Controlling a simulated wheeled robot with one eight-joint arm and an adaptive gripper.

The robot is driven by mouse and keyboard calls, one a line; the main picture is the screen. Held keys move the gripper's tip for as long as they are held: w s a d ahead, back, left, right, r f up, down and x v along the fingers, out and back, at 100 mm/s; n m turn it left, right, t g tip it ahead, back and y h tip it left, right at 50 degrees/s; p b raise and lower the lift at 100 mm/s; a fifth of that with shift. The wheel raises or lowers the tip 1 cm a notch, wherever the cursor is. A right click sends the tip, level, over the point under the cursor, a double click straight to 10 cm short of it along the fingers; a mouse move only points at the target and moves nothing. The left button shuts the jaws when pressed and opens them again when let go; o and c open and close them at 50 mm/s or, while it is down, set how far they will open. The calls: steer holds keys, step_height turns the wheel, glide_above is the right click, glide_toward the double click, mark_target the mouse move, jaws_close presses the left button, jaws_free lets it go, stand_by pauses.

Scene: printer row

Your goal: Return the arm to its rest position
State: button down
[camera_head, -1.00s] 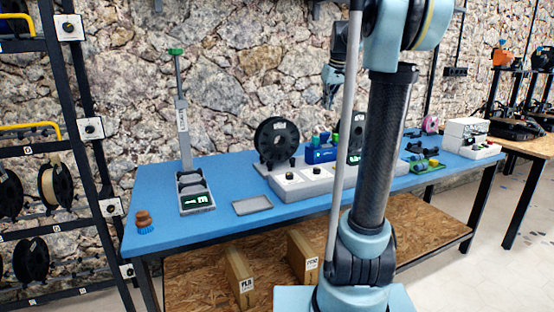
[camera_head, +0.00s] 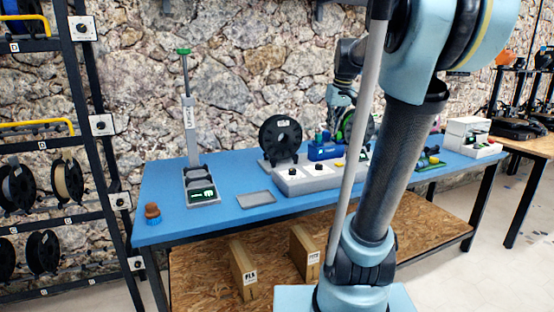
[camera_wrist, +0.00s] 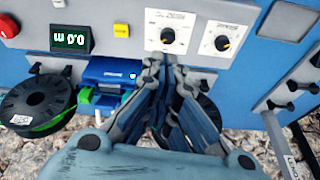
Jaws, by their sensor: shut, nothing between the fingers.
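My arm rises in the right half of the head view and bends back over the blue table (camera_head: 220,222). My gripper (camera_head: 338,112) is small there, above the middle of the table by the blue box, and partly hard to make out. In the wrist view my gripper (camera_wrist: 168,68) has its fingers together, with nothing between them. It points at the grey console (camera_wrist: 205,12) with two dials, with the blue box (camera_wrist: 108,76) beside the fingers. No contact with either shows clearly.
A black spool (camera_head: 280,138) stands on the table left of my arm. A tall gauge post (camera_head: 188,125), a grey tray (camera_head: 256,198) and a brown knobbed piece (camera_head: 152,212) stand left. A shelf rack (camera_head: 100,165) borders the left.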

steer(key=s+a+f+m+g+h, duration=0.1)
steer(key=s+f+m, duration=0.1)
steer(key=s+f, duration=2.3)
steer(key=shift+s+m, duration=0.4)
steer(key=shift+s, duration=0.4)
steer(key=shift+f, duration=0.1)
steer(key=shift+w+f, duration=0.2)
steer(key=shift+w, duration=0.25)
